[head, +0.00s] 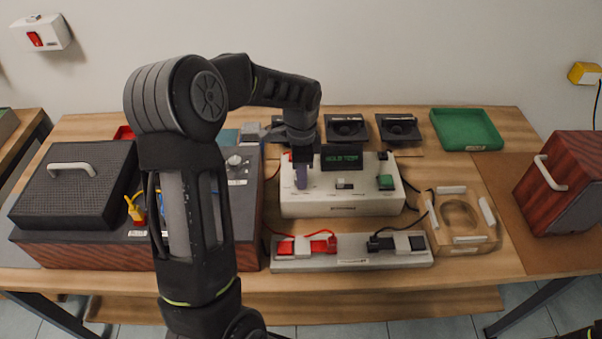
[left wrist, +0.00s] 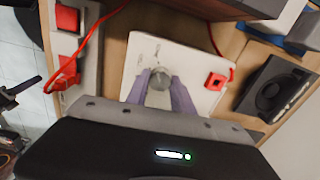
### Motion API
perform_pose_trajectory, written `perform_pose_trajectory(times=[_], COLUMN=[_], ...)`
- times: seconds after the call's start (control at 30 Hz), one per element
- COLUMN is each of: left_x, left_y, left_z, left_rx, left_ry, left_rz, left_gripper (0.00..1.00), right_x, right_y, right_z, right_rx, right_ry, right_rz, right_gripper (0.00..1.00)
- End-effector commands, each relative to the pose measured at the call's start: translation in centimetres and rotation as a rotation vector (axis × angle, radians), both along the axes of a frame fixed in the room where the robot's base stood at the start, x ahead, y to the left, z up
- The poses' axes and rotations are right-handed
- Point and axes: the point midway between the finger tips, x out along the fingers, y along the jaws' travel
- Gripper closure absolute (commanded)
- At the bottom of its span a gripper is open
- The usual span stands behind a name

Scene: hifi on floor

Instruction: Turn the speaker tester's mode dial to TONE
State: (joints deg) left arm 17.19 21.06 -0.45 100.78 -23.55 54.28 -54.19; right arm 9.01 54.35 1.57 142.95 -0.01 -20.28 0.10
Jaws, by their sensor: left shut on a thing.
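The speaker tester (head: 338,205) is a white box on the table with a small dark screen of green text (head: 342,158), which I cannot read surely. It has a green button (head: 385,182) at its right. My left gripper (head: 301,176) reaches down over the tester's left part. In the left wrist view, its two purple fingers (left wrist: 159,92) are shut on the round grey mode dial (left wrist: 160,80), one on each side. The dial is hidden by the gripper in the head view. Marks beside the dial are too small to read.
A white strip (head: 352,262) with red and black clips lies in front of the tester. Speaker drivers (head: 347,128) stand behind it. A wooden ring fixture (head: 462,220) and green tray (head: 467,129) are at right. A large dark-topped cabinet (head: 75,185) fills the left. Red wires run nearby.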

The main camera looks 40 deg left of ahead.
Motion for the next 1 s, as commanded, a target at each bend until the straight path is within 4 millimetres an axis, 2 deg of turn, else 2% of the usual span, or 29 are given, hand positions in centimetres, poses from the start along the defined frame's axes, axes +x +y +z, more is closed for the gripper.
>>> perform_pose_trajectory(times=[0.3,0.77,0.8,1.0], left_x=[0.11,0.1,0.1,0.05], left_y=[0.0,0.01,0.01,-0.01], left_z=[0.12,0.12,0.12,0.07], left_rx=[0.0,0.001,0.001,0.0], left_ry=[-0.004,-0.004,-0.004,-0.002], left_rz=[-0.123,-0.14,-0.139,-0.139], left_gripper=[1.0,1.0,0.68,0.52], right_x=[-0.01,-0.01,-0.01,-0.01], right_y=[-0.01,-0.01,-0.01,0.0], right_z=[0.05,0.05,0.05,0.04], right_rx=[0.0,0.0,0.0,0.0], right_ry=[0.0,0.0,0.0,0.0], right_rz=[0.0,0.0,0.0,0.0], right_gripper=[1.0,1.0,1.0,1.0])
